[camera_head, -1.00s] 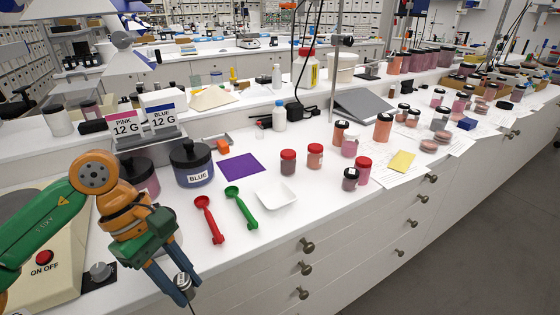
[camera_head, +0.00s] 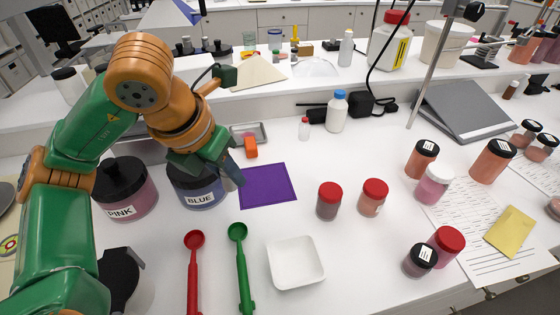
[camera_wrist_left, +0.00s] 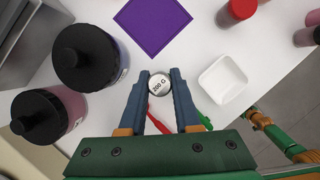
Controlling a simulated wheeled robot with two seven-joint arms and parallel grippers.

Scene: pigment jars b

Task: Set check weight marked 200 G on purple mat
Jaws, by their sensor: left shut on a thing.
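My left gripper (camera_head: 232,178) is shut on the check weight (camera_wrist_left: 159,84). The weight's round pale top reads 200 G in the left wrist view, between the two blue fingers (camera_wrist_left: 160,88). In the head view the weight is hidden behind the gripper. The purple mat (camera_head: 278,186) lies flat and bare on the bench, just right of the fingers in the head view. It also shows at the top of the left wrist view (camera_wrist_left: 154,22), apart from the fingers in the picture. My right gripper is not in view.
The BLUE jar (camera_head: 200,190) stands close by the gripper, with the PINK jar (camera_head: 128,195) to its left. A red scoop (camera_head: 194,270), a green scoop (camera_head: 241,265) and a white dish (camera_head: 296,263) lie in front.

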